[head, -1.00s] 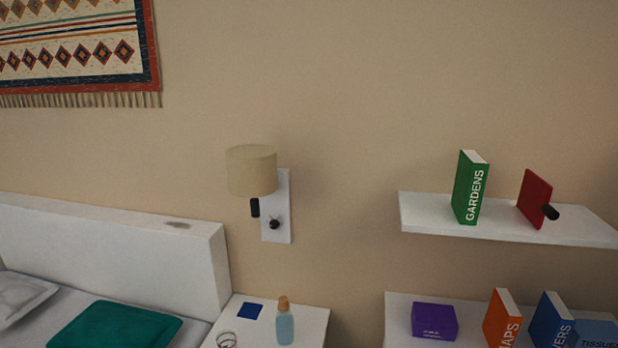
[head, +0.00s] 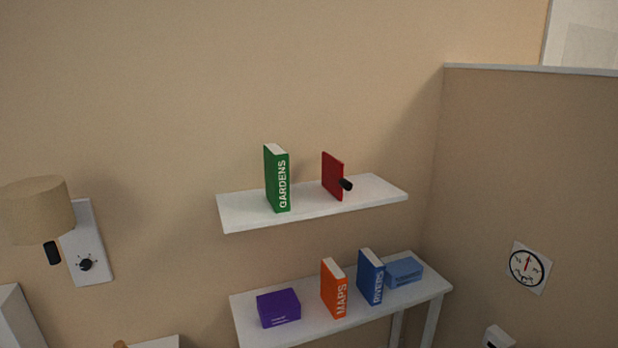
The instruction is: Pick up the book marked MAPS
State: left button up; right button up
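The orange book marked MAPS (head: 334,289) stands upright on the lower white shelf table (head: 256,335). A purple box (head: 279,308) is to its left and a blue book, its lettering partly readable as RIVERS (head: 370,277), stands upright to its right, with a gap between them. Neither of my grippers shows in the head view.
A light blue box (head: 404,272) sits right of the blue book. Above, a wall shelf (head: 240,217) holds a green GARDENS book (head: 277,179) and a red panel-like object (head: 332,176). A wall lamp (head: 37,210) is at left; a partition wall (head: 540,180) stands at right.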

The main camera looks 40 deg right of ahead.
aim_at(334, 281)
jog(key=z, duration=1.25)
